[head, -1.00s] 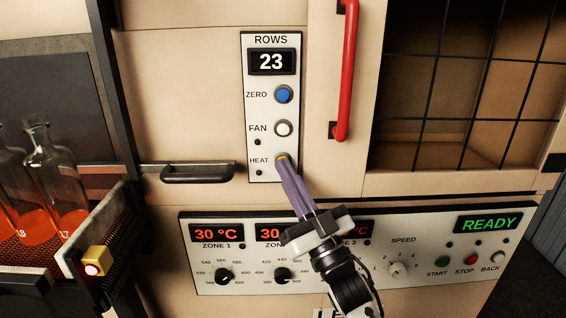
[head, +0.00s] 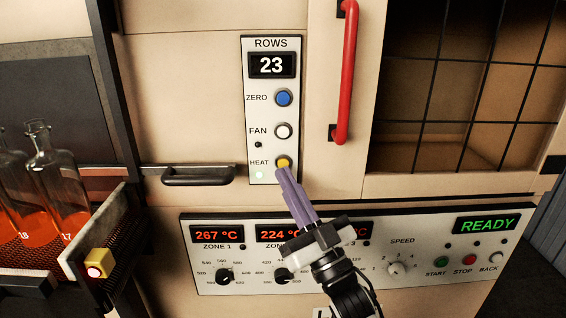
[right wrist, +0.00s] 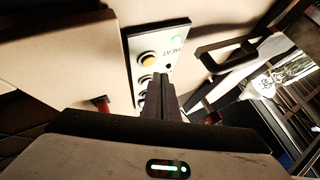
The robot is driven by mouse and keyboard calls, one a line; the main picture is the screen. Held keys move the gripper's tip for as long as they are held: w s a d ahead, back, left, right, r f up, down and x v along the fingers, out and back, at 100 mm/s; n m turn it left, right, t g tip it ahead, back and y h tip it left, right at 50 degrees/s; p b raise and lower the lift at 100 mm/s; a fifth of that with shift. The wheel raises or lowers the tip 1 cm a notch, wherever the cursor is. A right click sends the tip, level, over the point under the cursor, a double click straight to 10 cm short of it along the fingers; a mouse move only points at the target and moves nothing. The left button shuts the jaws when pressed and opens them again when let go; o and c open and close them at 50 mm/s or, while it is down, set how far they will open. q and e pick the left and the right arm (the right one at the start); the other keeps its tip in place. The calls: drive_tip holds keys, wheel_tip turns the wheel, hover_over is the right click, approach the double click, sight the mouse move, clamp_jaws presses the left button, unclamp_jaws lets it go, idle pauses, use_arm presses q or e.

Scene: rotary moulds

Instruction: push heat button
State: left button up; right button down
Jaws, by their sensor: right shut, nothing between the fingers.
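The yellow HEAT button (head: 284,163) is the lowest of three buttons on the white ROWS panel (head: 271,212). The lamp (head: 259,175) by the HEAT label glows pale green. My right gripper (head: 281,173) is shut and empty. The right wrist view also shows the HEAT button (right wrist: 149,62) beyond the fingers (right wrist: 161,78), with a small gap in the picture. My left gripper is not in view.
A lower panel reads 267 °C (head: 216,235) for zone 1 and READY (head: 487,224). A red vertical handle (head: 346,75) stands right of the ROWS panel. A black handle (head: 198,176) is at left. Flasks with orange liquid (head: 56,185) stand on a mesh shelf at far left.

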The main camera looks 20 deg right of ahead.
drive_tip(key=s, duration=0.2)
drive_tip(key=s+a+p, duration=0.1)
drive_tip(key=s, duration=0.1)
drive_tip(key=shift+s+a, duration=0.15)
drive_tip(key=shift+s, duration=0.15)
